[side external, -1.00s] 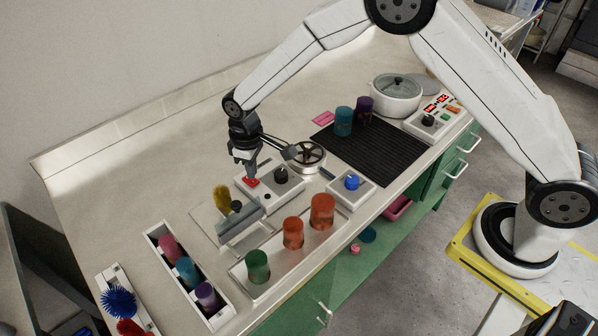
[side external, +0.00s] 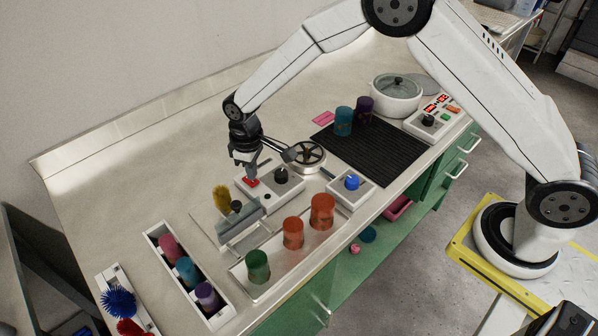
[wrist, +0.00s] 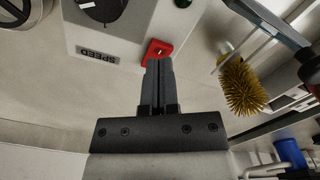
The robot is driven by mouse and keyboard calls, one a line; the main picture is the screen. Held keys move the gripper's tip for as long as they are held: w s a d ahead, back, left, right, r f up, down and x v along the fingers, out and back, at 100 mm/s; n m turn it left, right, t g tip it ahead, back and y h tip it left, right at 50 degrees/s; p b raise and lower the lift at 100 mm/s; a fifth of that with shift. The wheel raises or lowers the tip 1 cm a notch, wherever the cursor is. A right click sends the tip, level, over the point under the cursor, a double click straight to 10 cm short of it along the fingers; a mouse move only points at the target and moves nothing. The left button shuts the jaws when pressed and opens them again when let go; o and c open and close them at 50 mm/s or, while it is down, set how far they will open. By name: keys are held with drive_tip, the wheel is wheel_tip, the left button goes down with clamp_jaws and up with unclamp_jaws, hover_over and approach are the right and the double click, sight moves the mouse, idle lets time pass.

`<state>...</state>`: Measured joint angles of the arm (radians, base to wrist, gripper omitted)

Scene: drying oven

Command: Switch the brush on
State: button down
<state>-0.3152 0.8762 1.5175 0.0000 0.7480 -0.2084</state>
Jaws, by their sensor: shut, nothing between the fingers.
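A yellow brush (side external: 221,197) stands in its holder at the left of the control box; its bristles also show in the wrist view (wrist: 243,88). The white control box (side external: 290,196) carries a red switch (side external: 251,182) and a black knob (side external: 281,175). In the wrist view the red switch (wrist: 157,50) lies right at my fingertips, beside the SPEED label (wrist: 97,54). My gripper (side external: 254,178) is shut and empty, pointing down with its tips at the red switch. The tips partly cover the switch, and I cannot tell whether they press it.
A tray (side external: 246,287) with a green cup and two orange cups is in front. A rack (side external: 157,233) of coloured cups stands at left. A blue-knob box (side external: 364,191) and black mat (side external: 395,160) are at right.

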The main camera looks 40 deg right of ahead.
sight(258, 181)
drive_tip(key=shift+f, duration=0.95)
idle(0.9)
drive_tip(key=shift+r, duration=3.5)
drive_tip(key=shift+s+d+r, duration=0.25)
drive_tip(key=shift+d, duration=0.2)
drive_tip(key=s+d+r+m+t, duration=0.1)
drive_tip(key=s+d+r+m, duration=0.1)
drive_tip(key=s+d, duration=0.5)
drive_tip(key=s+d+r+m+t, duration=0.1)
drive_tip(key=s+d+m, duration=0.3)
drive_tip(key=s+d, duration=0.4)
drive_tip(key=s+r, duration=0.1)
drive_tip(key=s, duration=0.4)
drive_tip(key=shift+s+r+t, duration=0.25)
drive_tip(key=shift+t, duration=0.05)
